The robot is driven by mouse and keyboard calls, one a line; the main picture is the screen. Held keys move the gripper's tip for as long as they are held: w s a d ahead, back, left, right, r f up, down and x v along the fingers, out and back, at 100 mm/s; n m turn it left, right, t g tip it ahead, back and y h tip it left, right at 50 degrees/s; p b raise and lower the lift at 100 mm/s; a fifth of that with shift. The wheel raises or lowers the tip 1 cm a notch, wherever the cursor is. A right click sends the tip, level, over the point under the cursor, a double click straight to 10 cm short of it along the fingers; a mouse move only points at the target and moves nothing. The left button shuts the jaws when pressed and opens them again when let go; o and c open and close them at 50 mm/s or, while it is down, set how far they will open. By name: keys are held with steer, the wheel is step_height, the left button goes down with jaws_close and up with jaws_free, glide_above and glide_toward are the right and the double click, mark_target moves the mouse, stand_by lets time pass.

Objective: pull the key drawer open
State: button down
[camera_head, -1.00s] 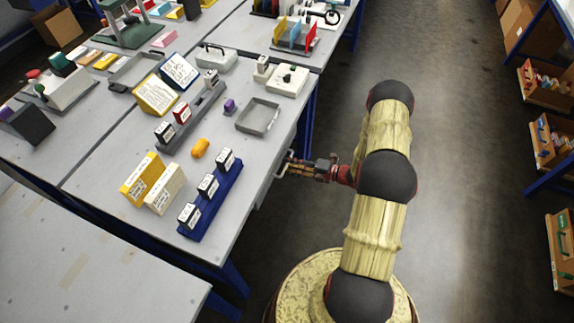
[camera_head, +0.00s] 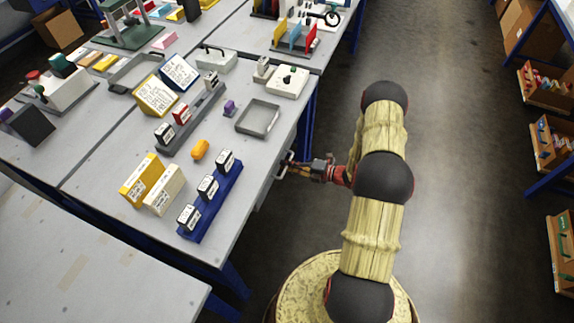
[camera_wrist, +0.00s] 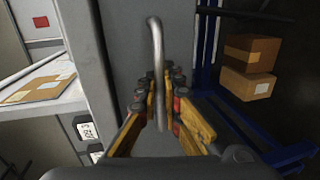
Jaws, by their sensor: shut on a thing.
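The key drawer shows as a plain grey front (camera_wrist: 128,40) in the wrist view, with a bent metal bar handle (camera_wrist: 157,38) standing out from it. In the head view the drawer front (camera_head: 267,183) is below the right edge of the grey table, and the handle (camera_head: 290,155) shows beside my gripper. My gripper (camera_head: 283,172) is at that edge, reaching in from the right. In the wrist view its yellow fingers (camera_wrist: 160,112) lie on both sides of the bar and are shut on it. No gap at the drawer shows clearly.
The table (camera_head: 215,232) holds a blue rack (camera_head: 213,205) with several labelled blocks, a grey tray (camera_head: 257,117) and yellow and white binders. Blue table legs (camera_head: 306,115) stand under its edge. Clear floor (camera_head: 455,190) lies right of my arm, with shelves of crates beyond.

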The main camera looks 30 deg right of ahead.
stand_by(0.7)
steer(key=f+p+v, duration=0.1)
steer(key=f+v, duration=0.1)
steer(key=v, duration=0.9)
steer(key=s+f+v, duration=0.1)
steer(key=f+v, duration=0.2)
steer(key=v, duration=0.9)
steer(key=shift+d+p, duration=0.25)
steer(key=shift+p, duration=0.15)
steer(key=c, duration=2)
jaws_free()
steer(key=shift+o, duration=0.2)
steer(key=shift+w, duration=0.1)
steer(key=v, duration=1.2)
